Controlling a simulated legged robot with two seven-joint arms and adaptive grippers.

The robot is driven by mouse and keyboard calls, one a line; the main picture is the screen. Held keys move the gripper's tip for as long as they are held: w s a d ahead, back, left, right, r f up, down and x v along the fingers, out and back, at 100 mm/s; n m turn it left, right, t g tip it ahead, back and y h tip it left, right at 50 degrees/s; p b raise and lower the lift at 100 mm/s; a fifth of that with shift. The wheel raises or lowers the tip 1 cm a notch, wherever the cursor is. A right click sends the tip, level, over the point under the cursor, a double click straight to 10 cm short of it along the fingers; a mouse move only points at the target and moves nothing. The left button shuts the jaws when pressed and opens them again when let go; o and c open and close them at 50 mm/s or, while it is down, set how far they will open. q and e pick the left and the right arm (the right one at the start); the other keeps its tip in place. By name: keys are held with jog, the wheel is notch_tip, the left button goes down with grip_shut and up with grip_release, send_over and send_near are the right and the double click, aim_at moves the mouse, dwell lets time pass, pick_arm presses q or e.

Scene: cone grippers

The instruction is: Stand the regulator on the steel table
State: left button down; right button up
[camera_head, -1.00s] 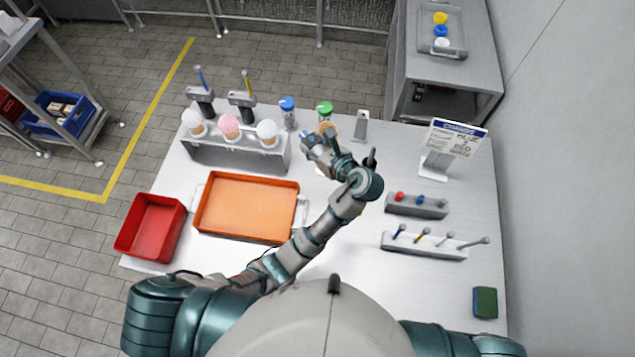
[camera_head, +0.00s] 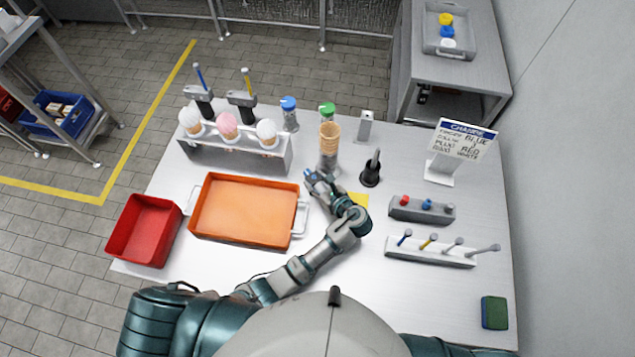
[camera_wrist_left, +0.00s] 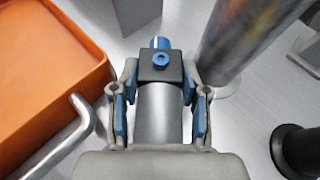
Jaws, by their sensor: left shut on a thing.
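The regulator (camera_wrist_left: 160,98) is a grey cylinder with a dark block and blue knobs at its far end. My left gripper (camera_wrist_left: 160,92) is shut on it, one blue-padded finger on each side. In the head view my left gripper (camera_head: 314,180) is over the steel table (camera_head: 335,275), just right of the orange tray; only a small blue bit of the regulator (camera_head: 308,173) shows there. I cannot tell whether the regulator touches the table. My right gripper is out of view.
The orange tray (camera_head: 196,208) with its handle is close on the left. A cone stack (camera_head: 329,135) in a clear tube stands just behind, a black holder (camera_head: 370,175) to the right. A yellow square (camera_head: 359,200) lies beside my wrist. Tool racks (camera_head: 430,252) stand further right.

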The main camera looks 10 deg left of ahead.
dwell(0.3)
pick_arm(q)
jog(key=c, duration=0.6)
grip_release()
jog(key=shift+f, duration=0.2)
jog(key=shift+r, duration=0.1)
